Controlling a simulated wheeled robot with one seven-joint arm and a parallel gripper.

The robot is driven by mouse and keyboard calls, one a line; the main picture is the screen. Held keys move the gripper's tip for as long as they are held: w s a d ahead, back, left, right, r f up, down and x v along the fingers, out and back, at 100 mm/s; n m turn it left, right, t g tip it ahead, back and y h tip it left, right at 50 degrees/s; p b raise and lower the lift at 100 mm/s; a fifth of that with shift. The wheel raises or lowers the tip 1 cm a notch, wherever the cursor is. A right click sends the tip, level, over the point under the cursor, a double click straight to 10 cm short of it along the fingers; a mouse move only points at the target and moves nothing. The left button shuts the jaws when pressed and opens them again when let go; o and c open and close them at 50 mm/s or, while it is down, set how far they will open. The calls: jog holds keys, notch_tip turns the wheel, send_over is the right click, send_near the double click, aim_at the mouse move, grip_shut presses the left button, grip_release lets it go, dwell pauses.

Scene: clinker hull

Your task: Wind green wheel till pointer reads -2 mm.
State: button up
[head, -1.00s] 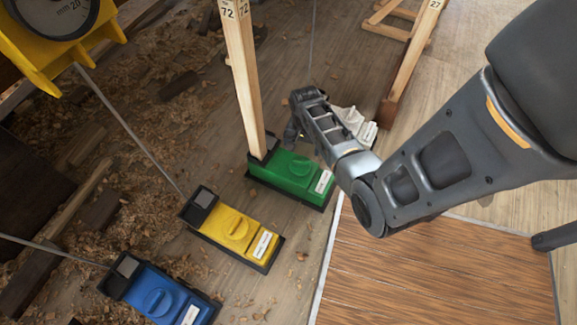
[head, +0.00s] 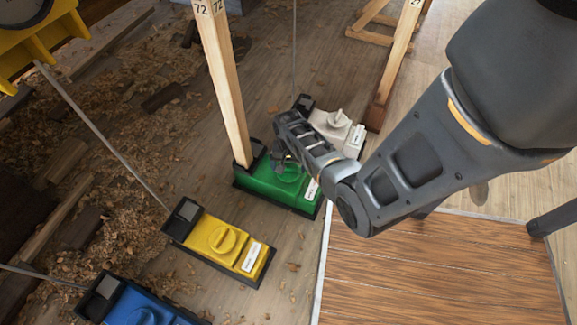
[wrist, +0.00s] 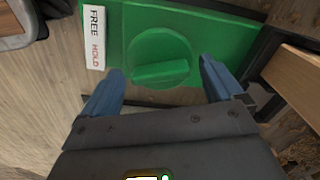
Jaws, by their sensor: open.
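The green unit (head: 262,188) sits on the plank floor at the foot of an upright wooden post. Its round green wheel (wrist: 160,62), with a raised grip bar across it, shows in the wrist view. A label (wrist: 95,38) reading FREE and HOLD is beside the wheel. My gripper (wrist: 160,78) is open, its two blue fingers on either side of the wheel's near part. I cannot tell whether they touch it. In the head view my gripper (head: 283,160) is over the green unit and partly hides the wheel. A dial (head: 25,12) at the top left is cut off; its pointer is not visible.
A yellow unit (head: 215,240) and a blue unit (head: 135,305) stand to the left, a white one (head: 335,128) behind. The wooden post (head: 225,85) rises close to my gripper. Rods run to the units. Wood shavings (head: 110,150) cover the left floor.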

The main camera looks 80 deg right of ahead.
jog(key=c, duration=1)
jog(key=shift+c, duration=0.2)
jog(key=shift+r+m, duration=0.1)
jog(key=shift+m, duration=0.2)
jog(key=shift+m+p, duration=0.7)
jog(key=shift+m, duration=0.2)
jog(key=m+p, duration=0.1)
jog(key=m, duration=0.3)
jog(key=shift+m+p, duration=0.3)
jog(key=shift+p, duration=0.05)
jog(key=m+p, duration=0.1)
jog(key=m, duration=0.2)
jog(key=shift+m+p, duration=0.35)
jog(key=shift+m, duration=1.55)
